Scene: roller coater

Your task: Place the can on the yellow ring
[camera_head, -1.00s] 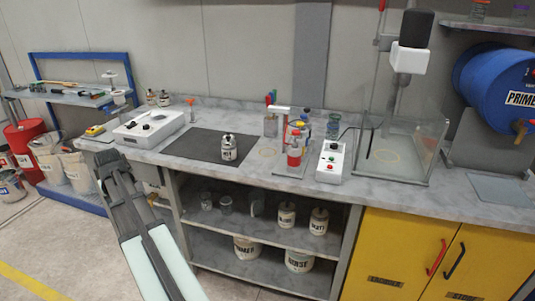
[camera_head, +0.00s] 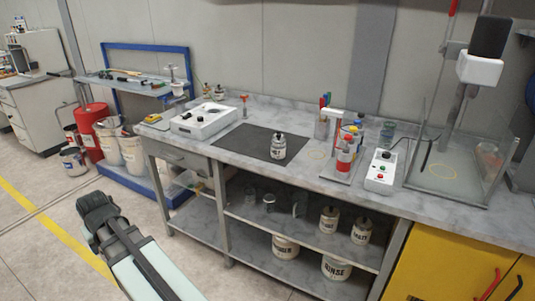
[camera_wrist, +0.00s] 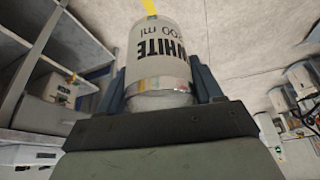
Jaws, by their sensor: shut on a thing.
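My gripper (camera_wrist: 160,88) is shut on a can (camera_wrist: 158,50) with a pale body, a metal rim and the label WHITE in the wrist view. One dark finger is on each side of the can. In the head view my gripper (camera_head: 96,207) is over the floor in front of the bench, at lower left, and the held can cannot be made out there.
A small labelled can (camera_head: 278,149) stands on the dark mat (camera_head: 243,141). Buckets (camera_head: 131,150) stand at left.

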